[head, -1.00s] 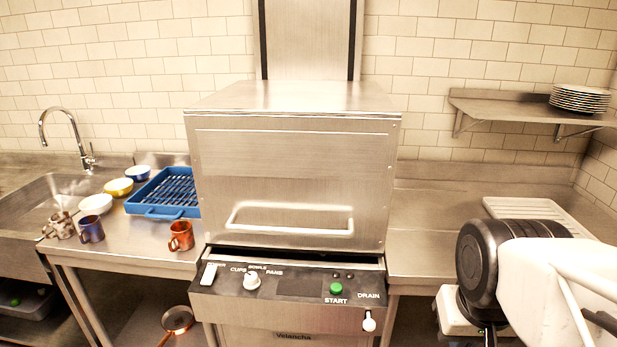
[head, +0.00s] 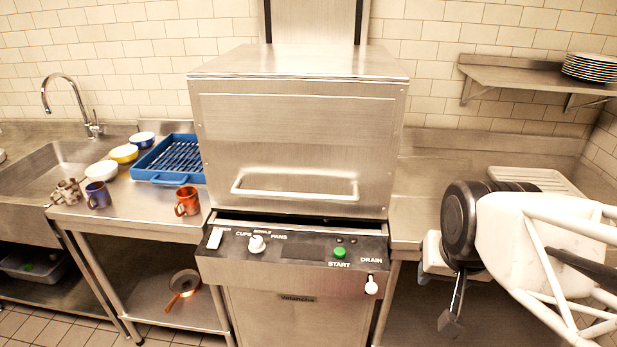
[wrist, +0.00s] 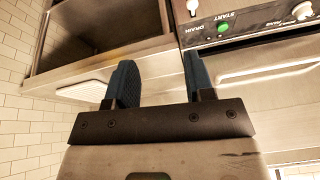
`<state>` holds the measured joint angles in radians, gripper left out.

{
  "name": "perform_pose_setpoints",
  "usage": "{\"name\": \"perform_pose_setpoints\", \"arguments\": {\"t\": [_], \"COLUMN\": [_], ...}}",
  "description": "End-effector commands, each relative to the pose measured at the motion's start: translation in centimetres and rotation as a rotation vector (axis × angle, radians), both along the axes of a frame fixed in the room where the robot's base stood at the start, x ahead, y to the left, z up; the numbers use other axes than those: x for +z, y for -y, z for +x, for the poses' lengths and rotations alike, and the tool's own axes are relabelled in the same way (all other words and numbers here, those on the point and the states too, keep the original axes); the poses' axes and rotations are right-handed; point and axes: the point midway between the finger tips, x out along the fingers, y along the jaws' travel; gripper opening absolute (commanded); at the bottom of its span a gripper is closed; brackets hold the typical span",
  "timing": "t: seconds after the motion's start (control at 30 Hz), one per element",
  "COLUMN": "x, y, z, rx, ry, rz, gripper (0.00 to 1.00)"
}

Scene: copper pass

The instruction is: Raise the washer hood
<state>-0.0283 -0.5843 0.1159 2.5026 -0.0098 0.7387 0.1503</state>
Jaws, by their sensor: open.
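The washer hood (head: 300,130) is a steel box, down over the washer, with a narrow dark gap between its lower edge and the control panel. Its bar handle (head: 295,186) runs across the lower front. In the wrist view the hood (wrist: 290,105) and its handle (wrist: 268,72) are at the right, seen upside down. My gripper (wrist: 159,72) is open, with nothing between its two dark fingers. The fingers are left of the handle in the wrist view and apart from it. In the head view my arm is right of the washer, and the fingers are hard to make out.
The control panel (head: 290,252) juts out below the hood, with a green start button (head: 340,252) and a white drain knob (head: 371,286). A blue rack (head: 175,160), cups and bowls stand on the left counter. A wall shelf (head: 520,78) with plates (head: 590,67) is at right.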

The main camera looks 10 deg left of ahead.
Motion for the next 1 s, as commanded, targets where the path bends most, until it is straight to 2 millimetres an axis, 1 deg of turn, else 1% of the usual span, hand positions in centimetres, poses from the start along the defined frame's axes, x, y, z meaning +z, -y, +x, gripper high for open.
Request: {"name": "perform_pose_setpoints", "arguments": {"t": [0.03,0.2,0.37,0.5,0.6,0.8,1.0], "x": [-0.4,-1.5,-2.6,-3.4,-4.0,-5.3,-6.7], "y": [-0.5,-2.3,-4.4,-6.4,-8.0,-11.3,-14.7], "z": [1.4,6.5,10.9,14.5,16.8,20.7,23.5], "rx": [-0.017,-0.1,-0.175,-0.232,-0.271,-0.335,-0.385], "ry": [0.03,0.168,0.293,0.398,0.468,0.594,0.697], "rz": [0.014,0.086,0.177,0.272,0.349,0.523,0.722], "gripper": [0.48,0.48,0.48,0.48,0.48,0.48,0.48]}}
